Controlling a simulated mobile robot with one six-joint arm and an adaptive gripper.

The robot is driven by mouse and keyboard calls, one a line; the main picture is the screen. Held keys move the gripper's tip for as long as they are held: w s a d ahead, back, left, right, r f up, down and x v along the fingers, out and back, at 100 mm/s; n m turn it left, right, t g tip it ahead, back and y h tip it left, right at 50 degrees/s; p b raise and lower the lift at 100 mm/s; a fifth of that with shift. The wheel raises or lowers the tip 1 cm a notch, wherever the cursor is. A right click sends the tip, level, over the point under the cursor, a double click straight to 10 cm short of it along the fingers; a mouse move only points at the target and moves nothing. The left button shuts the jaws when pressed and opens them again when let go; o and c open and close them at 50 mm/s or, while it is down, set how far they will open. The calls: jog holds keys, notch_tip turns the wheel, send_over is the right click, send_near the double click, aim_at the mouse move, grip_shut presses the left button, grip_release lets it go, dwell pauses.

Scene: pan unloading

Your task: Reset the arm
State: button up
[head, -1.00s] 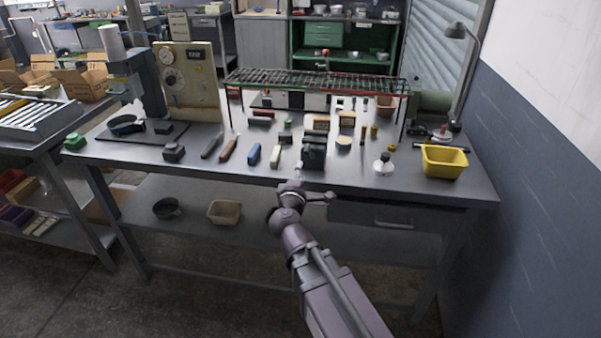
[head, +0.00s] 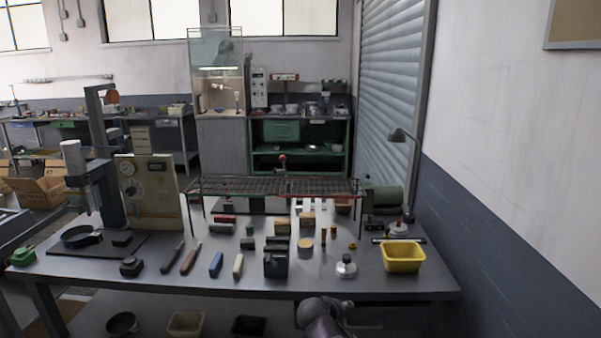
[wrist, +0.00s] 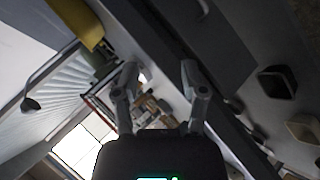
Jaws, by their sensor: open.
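My gripper (wrist: 160,70) is open in the wrist view, with its two fingers apart and nothing between them. Beyond the fingers, the bench's front edge and the cluttered top appear tilted. In the head view only a rounded part of my arm shows at the bottom edge, in front of the bench (head: 200,288); whether the fingers show there is unclear. A dark pan (head: 82,237) sits at the press on the left of the bench. Another dark pan (head: 122,324) is on the lower shelf.
A yellow bin (head: 403,257) stands at the bench's right end. A wire rack (head: 270,186) stands over the back of the bench. Hand tools and small blocks cover the middle. A beige bin (head: 186,323) and a black bin (head: 248,326) are on the lower shelf.

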jog(key=s+d+f+m+g+y+p, duration=0.2)
jog(key=s+d+m+g+y+p, duration=0.2)
jog(key=s+g, duration=0.4)
jog(key=s+d+m+y, duration=0.1)
jog(key=s+m+y, duration=0.1)
jog(key=s, duration=0.1)
jog(key=shift+s+d, duration=0.2)
